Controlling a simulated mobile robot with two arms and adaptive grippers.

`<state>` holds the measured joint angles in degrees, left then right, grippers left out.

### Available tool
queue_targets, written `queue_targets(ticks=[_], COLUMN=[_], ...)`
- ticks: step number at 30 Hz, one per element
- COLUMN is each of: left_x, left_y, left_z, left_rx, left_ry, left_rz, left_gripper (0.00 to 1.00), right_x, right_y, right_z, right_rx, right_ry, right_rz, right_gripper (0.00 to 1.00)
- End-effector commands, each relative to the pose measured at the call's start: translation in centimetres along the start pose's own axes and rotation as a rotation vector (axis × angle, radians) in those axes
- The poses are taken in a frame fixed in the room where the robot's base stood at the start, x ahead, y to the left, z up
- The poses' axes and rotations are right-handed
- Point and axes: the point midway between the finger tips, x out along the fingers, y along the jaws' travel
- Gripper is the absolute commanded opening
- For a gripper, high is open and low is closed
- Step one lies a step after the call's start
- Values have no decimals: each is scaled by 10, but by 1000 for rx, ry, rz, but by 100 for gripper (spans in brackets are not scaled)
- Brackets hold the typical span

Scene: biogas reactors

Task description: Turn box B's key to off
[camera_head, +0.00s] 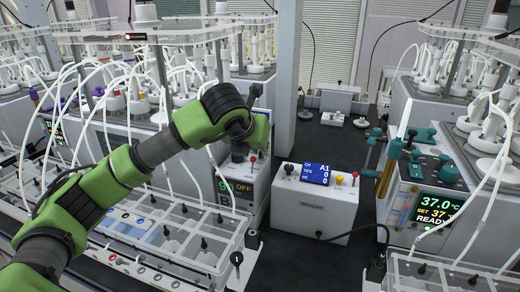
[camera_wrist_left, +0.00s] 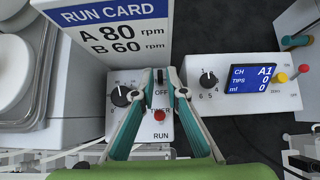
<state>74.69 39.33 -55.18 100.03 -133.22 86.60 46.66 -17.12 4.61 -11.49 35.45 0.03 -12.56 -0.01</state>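A white control box (camera_wrist_left: 125,78) lies below my left gripper in the left wrist view, with a black dial (camera_wrist_left: 121,95), a red knob (camera_wrist_left: 159,115) and OFF, TIMER and RUN labels. A slim dark upright part, apparently the key (camera_wrist_left: 160,76), shows near OFF. My left gripper (camera_wrist_left: 160,70) has its teal fingers parted on either side of it, with gaps visible. My right gripper is out of view.
A second white box (camera_head: 314,203) with a blue A1 display sits close to the right. Dark bench (camera_head: 290,260) lies clear between.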

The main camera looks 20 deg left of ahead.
Motion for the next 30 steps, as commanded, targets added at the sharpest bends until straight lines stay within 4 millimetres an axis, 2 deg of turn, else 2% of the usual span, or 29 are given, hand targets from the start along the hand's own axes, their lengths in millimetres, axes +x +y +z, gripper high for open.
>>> queue_targets(ticks=[9, 15, 21, 30], left_x=[-68, -98, -108, -108], left_y=[0, 0, 0, 0], left_z=[1, 1, 0, 0], left_rx=[1, 0, 0, -1], left_ry=[-6, -4, -1, -1], left_rz=[-1, -1, -1, 0], left_gripper=[12, 12, 12, 12], right_x=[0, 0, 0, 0], right_y=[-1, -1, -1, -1], right_z=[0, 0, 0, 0], right_rx=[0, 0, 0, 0], right_ry=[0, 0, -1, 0], right_rz=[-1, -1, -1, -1], right_gripper=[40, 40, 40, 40])
